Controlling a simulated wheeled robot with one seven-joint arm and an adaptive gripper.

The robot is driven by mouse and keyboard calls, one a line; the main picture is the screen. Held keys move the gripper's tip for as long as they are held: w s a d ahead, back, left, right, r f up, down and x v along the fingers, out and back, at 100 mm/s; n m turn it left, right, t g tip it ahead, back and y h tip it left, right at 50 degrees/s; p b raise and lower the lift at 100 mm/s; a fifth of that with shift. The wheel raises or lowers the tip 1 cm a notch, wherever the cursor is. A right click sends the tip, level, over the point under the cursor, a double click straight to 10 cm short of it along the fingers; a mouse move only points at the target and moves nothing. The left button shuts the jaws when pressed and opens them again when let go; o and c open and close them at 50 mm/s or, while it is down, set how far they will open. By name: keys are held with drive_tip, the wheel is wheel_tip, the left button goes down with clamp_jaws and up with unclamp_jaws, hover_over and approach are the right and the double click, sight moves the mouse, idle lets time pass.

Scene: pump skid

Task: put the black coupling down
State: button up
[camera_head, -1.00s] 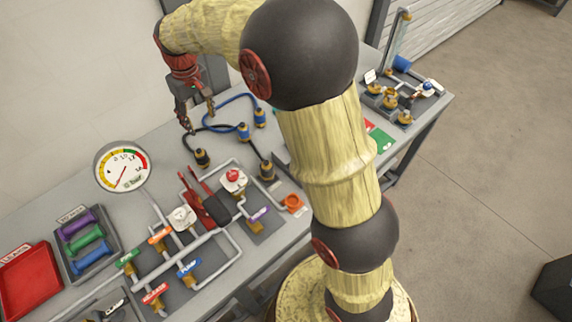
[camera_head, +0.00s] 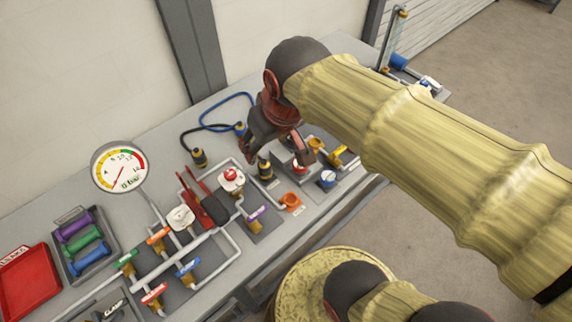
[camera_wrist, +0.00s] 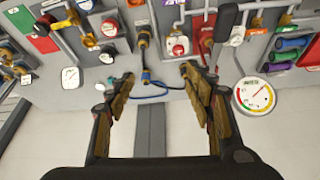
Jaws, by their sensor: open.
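A black coupling (camera_head: 265,168) with brass bands sits on the bench near the orange port. A second black coupling (camera_head: 199,157) ends the black hose further left. My gripper (camera_head: 281,150) is open and above the bench, close to the first coupling in the head view. In the wrist view my fingers (camera_wrist: 155,85) are spread with nothing between their tips. Contact with any coupling cannot be seen.
A pipe panel with a red knob (camera_head: 231,178) and a red-handled tool (camera_head: 196,190) stands left of my gripper. More valves, one with a yellow handle (camera_head: 346,160), stand at right. The pressure gauge (camera_head: 119,168) rises at left. A blue hose (camera_head: 228,103) loops behind.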

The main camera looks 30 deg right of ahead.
drive_tip(key=s+d+f, duration=0.1)
drive_tip(key=s+f, duration=0.1)
drive_tip(key=s, duration=0.4)
drive_tip(key=shift+s+m+t, duration=0.15)
drive_tip(key=shift+m+t, duration=0.25)
wheel_tip(320, 180, down, 3)
drive_tip(key=b, duration=0.2)
drive_tip(key=shift+r+b, duration=0.2)
drive_tip(key=shift+b, duration=0.15)
